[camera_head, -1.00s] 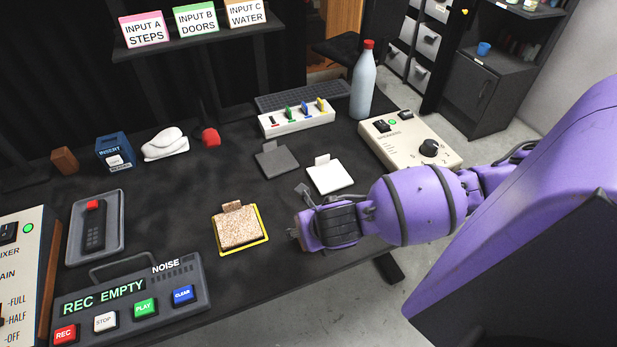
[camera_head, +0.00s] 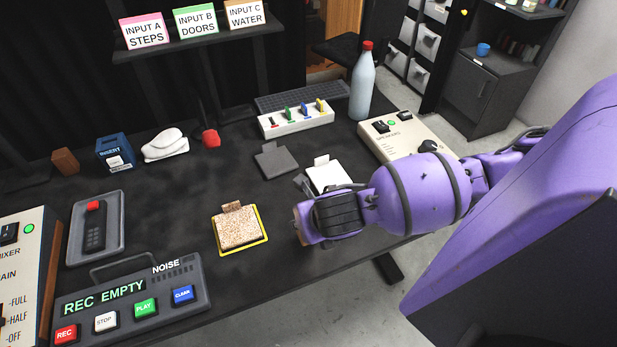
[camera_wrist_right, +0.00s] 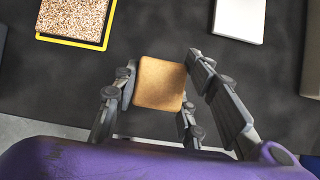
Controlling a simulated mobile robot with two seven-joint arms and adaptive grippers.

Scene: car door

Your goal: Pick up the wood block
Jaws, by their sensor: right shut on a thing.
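A light brown wood block (camera_wrist_right: 160,84) with a flat, square face sits between the fingers of my right gripper (camera_wrist_right: 161,88) in the right wrist view. The gripper is shut on it. In the head view my right gripper (camera_head: 302,212) is near the front right edge of the dark table, right of the speckled tile. Only a small brown edge of the block (camera_head: 297,223) shows there, with the rest hidden by the gripper. My left gripper is not in view.
A speckled tile (camera_head: 238,228) in a yellow frame lies left of my right gripper. A white tile (camera_head: 327,172) and a dark tile (camera_head: 276,160) lie behind it. A beige control box (camera_head: 390,143) and a bottle (camera_head: 363,85) stand further back. Another brown block (camera_head: 65,161) is far left.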

